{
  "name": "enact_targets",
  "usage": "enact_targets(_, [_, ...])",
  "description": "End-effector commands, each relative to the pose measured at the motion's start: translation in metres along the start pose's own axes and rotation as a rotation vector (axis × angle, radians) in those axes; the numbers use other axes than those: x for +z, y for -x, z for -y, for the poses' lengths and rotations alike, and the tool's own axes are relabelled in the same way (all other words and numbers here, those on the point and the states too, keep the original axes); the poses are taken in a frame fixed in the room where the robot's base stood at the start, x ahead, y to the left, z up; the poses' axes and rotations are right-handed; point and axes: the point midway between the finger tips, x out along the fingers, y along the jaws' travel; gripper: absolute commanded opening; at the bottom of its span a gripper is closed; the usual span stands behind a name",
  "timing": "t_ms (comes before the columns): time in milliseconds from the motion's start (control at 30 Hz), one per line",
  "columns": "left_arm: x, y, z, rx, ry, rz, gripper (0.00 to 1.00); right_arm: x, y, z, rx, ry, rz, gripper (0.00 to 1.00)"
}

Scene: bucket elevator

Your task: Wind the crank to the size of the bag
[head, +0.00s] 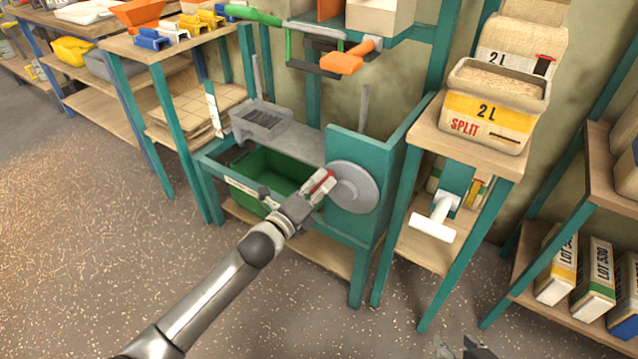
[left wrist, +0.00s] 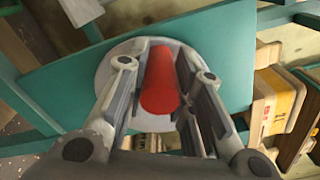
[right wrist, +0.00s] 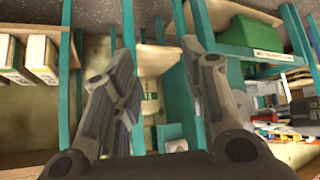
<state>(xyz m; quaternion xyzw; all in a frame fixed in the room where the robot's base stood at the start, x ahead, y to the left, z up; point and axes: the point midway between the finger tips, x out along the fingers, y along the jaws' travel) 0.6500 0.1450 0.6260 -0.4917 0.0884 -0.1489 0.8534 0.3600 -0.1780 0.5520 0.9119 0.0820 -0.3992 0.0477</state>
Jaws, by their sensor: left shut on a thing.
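The crank is a round grey disc (head: 357,190) with a red handle (head: 321,181) on the teal machine frame. In the left wrist view the red handle (left wrist: 159,82) lies between the fingers, in front of the disc (left wrist: 108,80). My left gripper (head: 318,187) is shut on this handle. The bag (head: 492,108) is open-topped, full of grain and labelled "2 L SPLIT"; it stands upright on the wooden stand to the right. My right gripper (right wrist: 160,95) is open and empty in its wrist view; only a sliver shows at the head view's bottom edge.
A green bin (head: 268,178) sits inside the frame under a grey slotted tray (head: 262,120). An orange-handled lever (head: 350,58) is above. A white T-handle (head: 434,222) sticks out below the bag. Bags labelled "LOT" (head: 595,280) fill the right shelf. The floor in front is clear.

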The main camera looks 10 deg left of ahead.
Motion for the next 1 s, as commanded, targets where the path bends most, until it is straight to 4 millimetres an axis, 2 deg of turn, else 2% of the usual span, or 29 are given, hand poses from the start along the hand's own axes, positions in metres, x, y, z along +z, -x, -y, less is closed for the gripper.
enact_targets(33, [0.003,-0.001,0.008,-0.018,-0.003,0.004,0.0,0.0,0.0,0.0,0.0,0.0,0.001,0.4])
enact_targets(400, [0.003,-0.001,0.01,-0.018,-0.026,0.004,0.0,0.003,0.002,0.0,0.001,0.0,0.021,0.4])
enact_targets(500, [0.003,-0.001,0.012,-0.018,-0.053,0.004,0.0,0.014,0.004,-0.002,0.005,-0.002,0.071,0.4])
enact_targets(1000, [0.002,-0.001,0.019,-0.018,-0.184,0.005,0.0,0.046,0.016,-0.006,0.013,-0.006,0.224,0.4])
